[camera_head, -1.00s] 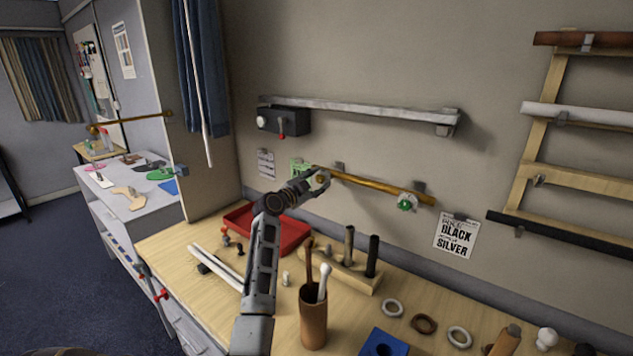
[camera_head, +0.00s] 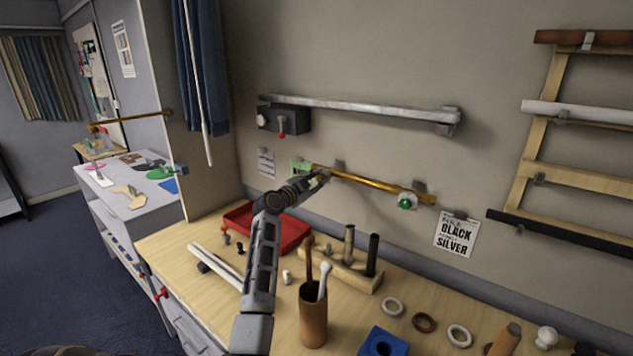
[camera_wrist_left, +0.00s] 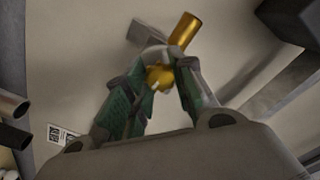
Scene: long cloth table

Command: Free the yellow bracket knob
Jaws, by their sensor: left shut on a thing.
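The yellow bracket knob (camera_wrist_left: 159,76) sits between the fingertips of my left gripper (camera_wrist_left: 160,85) in the left wrist view. The gripper is shut on it. In the head view my left gripper (camera_head: 318,178) is at the left end of the brass rod (camera_head: 375,183) on the wall, and the fingers mostly hide the knob. The rod's end (camera_wrist_left: 185,30) shows just beyond the knob in the wrist view. A green knob (camera_head: 405,201) is on the bracket near the rod's right end. My right gripper is not in view.
A silver rod (camera_head: 360,105) with a dark box (camera_head: 284,120) at its left end is on the wall above. Below are a red tray (camera_head: 268,229), a wooden peg block (camera_head: 345,268), a brown cup (camera_head: 313,316) with sticks, and several rings on the table.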

